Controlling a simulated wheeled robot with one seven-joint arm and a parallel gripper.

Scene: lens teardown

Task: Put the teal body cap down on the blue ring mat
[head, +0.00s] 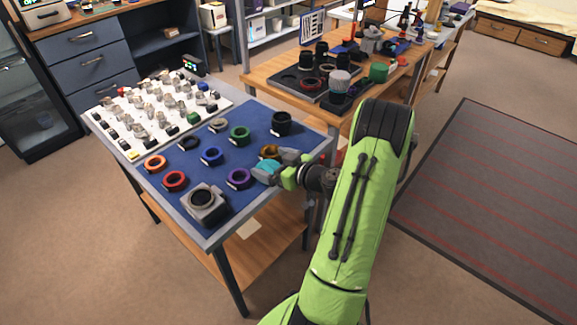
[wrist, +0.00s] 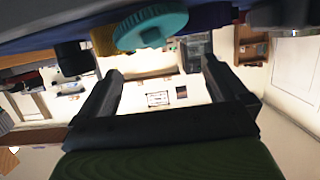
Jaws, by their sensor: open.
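The teal body cap (head: 267,167) is at the right part of the blue ring mat (head: 187,176), close to my gripper (head: 275,165). In the wrist view the teal cap (wrist: 150,24) shows its toothed edge, just beyond and between the two fingertips, with the mat (wrist: 30,35) along the top of the picture. The cap seems to rest on the mat, partly hidden by my gripper in the head view. My gripper (wrist: 160,80) is open, with clear space between its fingers.
A purple ring (head: 239,178) lies left of the cap and a gold ring (head: 269,151) behind it. Green (head: 239,133), blue (head: 212,156), red (head: 175,181) and orange (head: 155,163) rings, a black cylinder (head: 281,123) and a grey camera body (head: 205,203) share the mat.

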